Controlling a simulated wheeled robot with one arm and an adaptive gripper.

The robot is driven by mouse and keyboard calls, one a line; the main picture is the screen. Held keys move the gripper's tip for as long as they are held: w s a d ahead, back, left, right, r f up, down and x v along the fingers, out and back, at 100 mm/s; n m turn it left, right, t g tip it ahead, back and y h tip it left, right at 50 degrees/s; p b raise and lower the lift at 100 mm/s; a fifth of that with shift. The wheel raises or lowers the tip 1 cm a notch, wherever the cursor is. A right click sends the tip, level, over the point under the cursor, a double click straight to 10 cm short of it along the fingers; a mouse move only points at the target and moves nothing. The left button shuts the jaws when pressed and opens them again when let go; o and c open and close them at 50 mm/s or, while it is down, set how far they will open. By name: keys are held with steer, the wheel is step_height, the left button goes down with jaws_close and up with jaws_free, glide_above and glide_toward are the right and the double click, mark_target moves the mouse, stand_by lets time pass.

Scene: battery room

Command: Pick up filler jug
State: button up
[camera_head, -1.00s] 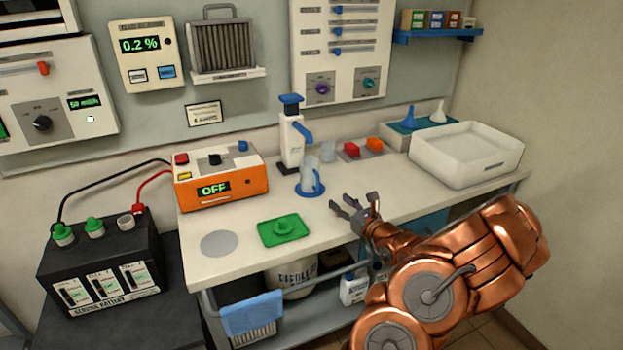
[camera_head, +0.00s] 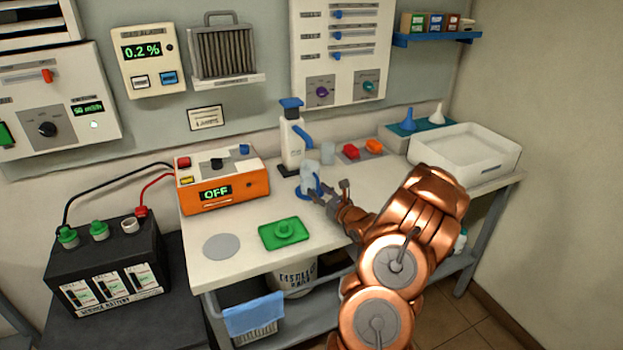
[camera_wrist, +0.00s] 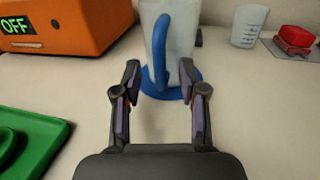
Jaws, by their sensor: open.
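The filler jug (camera_head: 309,176) is a small translucent jug with a blue handle. It stands upright on a blue round base on the bench, in front of the white dispenser with a blue top (camera_head: 292,135). In the wrist view the jug (camera_wrist: 183,42) is straight ahead, its blue handle facing me. My gripper (camera_head: 328,190) is open and empty, just to the right of and near the jug. In the wrist view the gripper (camera_wrist: 160,80) has its fingers spread left and right of the handle's line. I cannot tell whether they touch it.
An orange charger (camera_head: 221,185) reading OFF stands left, with a green tray (camera_head: 283,234) in front of it.

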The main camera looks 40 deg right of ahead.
steer(key=shift+w+d, duration=0.1)
steer(key=shift+w, duration=0.55)
steer(key=shift+c, duration=0.2)
jaws_close()
